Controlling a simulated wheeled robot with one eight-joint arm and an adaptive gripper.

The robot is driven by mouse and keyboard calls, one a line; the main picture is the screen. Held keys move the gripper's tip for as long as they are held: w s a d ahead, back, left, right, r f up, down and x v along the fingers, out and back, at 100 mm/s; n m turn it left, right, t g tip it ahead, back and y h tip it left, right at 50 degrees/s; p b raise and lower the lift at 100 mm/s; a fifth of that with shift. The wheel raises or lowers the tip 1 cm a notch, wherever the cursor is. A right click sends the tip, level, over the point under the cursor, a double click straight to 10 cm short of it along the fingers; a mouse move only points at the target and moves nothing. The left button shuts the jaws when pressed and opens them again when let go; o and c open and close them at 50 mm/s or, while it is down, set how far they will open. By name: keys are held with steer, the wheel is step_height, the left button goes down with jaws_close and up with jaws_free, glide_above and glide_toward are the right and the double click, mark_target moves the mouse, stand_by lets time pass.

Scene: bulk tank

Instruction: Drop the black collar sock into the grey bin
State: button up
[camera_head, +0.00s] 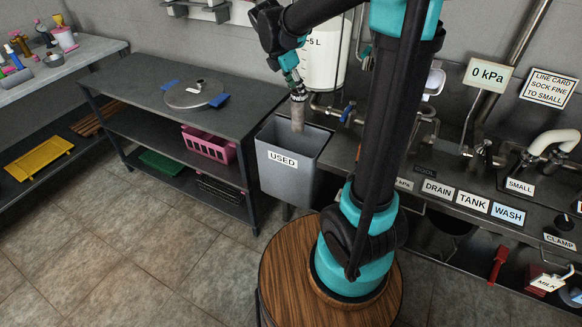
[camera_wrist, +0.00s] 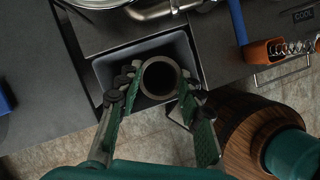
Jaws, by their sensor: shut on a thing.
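The sock (camera_head: 297,117) hangs upright from my gripper (camera_head: 298,94) as a grey-brown tube. The grey bin (camera_head: 288,181), labelled USED, stands at the end of the dark bench. My gripper is above the bin, and the sock's lower end shows at or just inside its mouth. In the wrist view the bin (camera_wrist: 105,72) surrounds the collar. The bin's floor is mostly hidden.
The dark bench (camera_head: 218,118) at left carries a round metal lid (camera_head: 195,94) and blue pieces. A pink basket (camera_head: 208,146) sits on its shelf. A white 5 L container (camera_head: 323,58) stands behind the bin. Pipes and a labelled steel counter lie right.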

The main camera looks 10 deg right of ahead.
mark_target(297, 113)
steer(key=shift+f, duration=4.65)
steer(key=o, duration=1.2)
steer(key=shift+o, duration=0.2)
steer(key=v, duration=1.2)
steer(key=shift+s, duration=0.15)
steer(key=s+d+f+m+t+y, duration=0.1)
steer(key=s+d+f+m, duration=0.3)
steer(key=s+f+m, duration=0.4)
steer(key=s+d+f+m+t+y, duration=0.1)
steer(key=s+d+f+m+y, duration=0.2)
steer(key=s+f+m, duration=0.4)
steer(key=s+d+m, duration=0.1)
steer(key=s+m, duration=0.3)
steer(key=m, duration=0.3)
steer(key=shift+s+d+f+m, duration=0.35)
steer(key=shift+m, duration=0.05)
